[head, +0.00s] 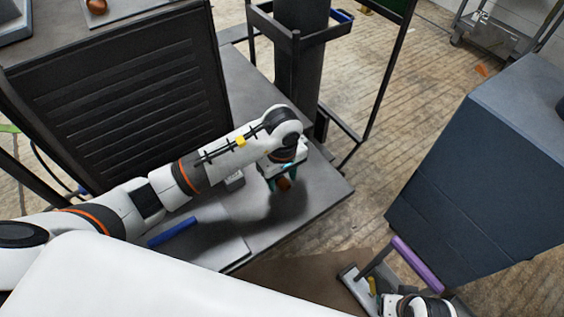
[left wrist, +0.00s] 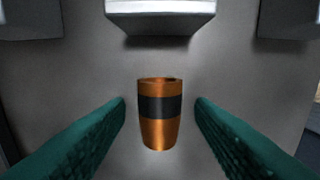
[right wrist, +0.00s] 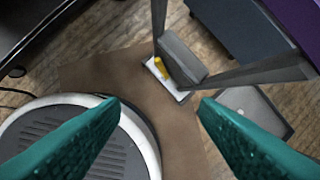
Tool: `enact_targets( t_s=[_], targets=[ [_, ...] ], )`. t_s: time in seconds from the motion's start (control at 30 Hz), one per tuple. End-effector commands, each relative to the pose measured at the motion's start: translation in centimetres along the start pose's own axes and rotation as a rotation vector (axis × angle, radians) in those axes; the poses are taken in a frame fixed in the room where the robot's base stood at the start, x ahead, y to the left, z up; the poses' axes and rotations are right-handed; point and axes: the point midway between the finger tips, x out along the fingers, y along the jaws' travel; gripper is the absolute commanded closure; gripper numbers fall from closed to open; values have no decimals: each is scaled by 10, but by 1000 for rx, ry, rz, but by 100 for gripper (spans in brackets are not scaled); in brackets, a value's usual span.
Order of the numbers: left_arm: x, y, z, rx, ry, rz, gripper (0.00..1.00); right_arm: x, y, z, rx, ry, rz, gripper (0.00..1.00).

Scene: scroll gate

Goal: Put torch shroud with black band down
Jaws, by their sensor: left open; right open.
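The torch shroud (left wrist: 160,132) is a copper-orange cup shape with a black band around its middle. In the left wrist view it lies or stands on the grey surface; I cannot tell which. It sits between the two green fingers of my left gripper (left wrist: 160,128), with a gap on each side. In the head view the shroud (head: 284,184) shows just below the left gripper (head: 281,175), over the grey table (head: 330,190). My left gripper is open. My right gripper (right wrist: 160,105) is open and empty above the floor area.
A pale block (left wrist: 160,15) stands just beyond the shroud. A blue bar (head: 172,231) lies on the table's near part. A black slatted panel (head: 130,100) stands at the left, a dark post (head: 300,70) behind.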

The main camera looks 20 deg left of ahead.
Motion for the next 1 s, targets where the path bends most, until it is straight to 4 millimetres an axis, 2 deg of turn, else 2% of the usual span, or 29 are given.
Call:
enact_targets(
  t_s=[0.13, 0.4, 0.6, 0.8, 1.0],
  targets=[
    [-9, 0, -1, 0, 1, -1, 51, 24, 2, -11, -7, 28, 3, 44],
    [-76, -1, 1, 1, -4, -4, 51, 56, 4, -24, -7, 44, 6, 44],
    [-111, -1, 0, 1, -2, -3, 51, 70, 4, -31, -8, 50, 8, 44],
    [-125, 0, 0, 0, 0, 0, 51, 76, 5, -34, -8, 52, 8, 44],
    [-127, 0, 0, 0, 0, 1, 51, 77, 5, -35, -8, 52, 8, 44]
  ],
)
